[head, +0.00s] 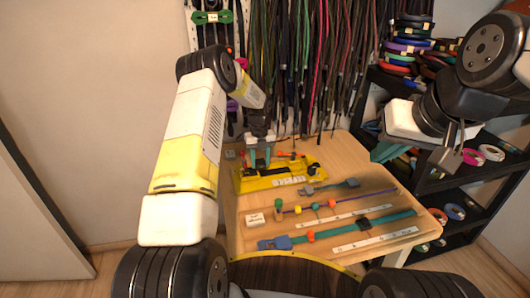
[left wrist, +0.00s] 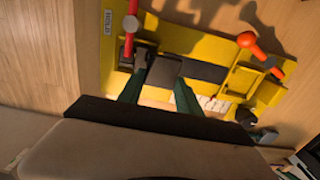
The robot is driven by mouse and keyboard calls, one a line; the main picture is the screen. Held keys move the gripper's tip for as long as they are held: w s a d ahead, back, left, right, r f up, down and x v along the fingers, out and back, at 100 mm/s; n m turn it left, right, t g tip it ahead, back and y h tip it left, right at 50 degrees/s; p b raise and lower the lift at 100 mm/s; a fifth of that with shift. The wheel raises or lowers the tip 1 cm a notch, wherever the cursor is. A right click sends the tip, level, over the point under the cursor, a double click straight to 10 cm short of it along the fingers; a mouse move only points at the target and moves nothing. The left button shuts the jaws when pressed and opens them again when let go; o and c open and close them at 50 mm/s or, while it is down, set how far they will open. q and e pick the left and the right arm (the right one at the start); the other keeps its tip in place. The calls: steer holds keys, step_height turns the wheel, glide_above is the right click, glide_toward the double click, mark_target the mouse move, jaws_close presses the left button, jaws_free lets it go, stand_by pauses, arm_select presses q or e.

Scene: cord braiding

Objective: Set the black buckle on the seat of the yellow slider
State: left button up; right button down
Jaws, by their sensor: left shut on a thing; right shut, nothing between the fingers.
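The yellow fixture (head: 272,183) lies at the back left of the wooden table, and the yellow slider seems to be part of it. It fills much of the left wrist view (left wrist: 212,47). My left gripper (head: 259,160) points down over its left half. In the left wrist view its fingers (left wrist: 158,92) are shut on the black buckle (left wrist: 163,73), which lies flat over the yellow fixture, in line with a dark strap. I cannot tell whether the buckle touches the seat. My right gripper (head: 383,153) is shut and empty, raised off the table's right side.
Red-handled (left wrist: 130,24) and orange-handled (left wrist: 250,42) levers stand on the fixture. Straps, a teal belt (head: 345,230), small coloured pieces and white rulers lie on the table's front. Cords hang behind; a dark shelf (head: 450,165) with spools stands right.

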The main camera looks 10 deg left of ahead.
arm_select(q)
steer(key=shift+w+d, duration=1.05)
steer(key=shift+d, duration=1.55)
steer(key=shift+w+d, duration=1.1)
steer(key=shift+d, duration=1.45)
steer(key=shift+w+d, duration=1.05)
steer(key=shift+d, duration=1.55)
steer(key=shift+f, duration=0.2)
steer(key=shift+f, duration=1.1)
steer(key=shift+f, duration=0.2)
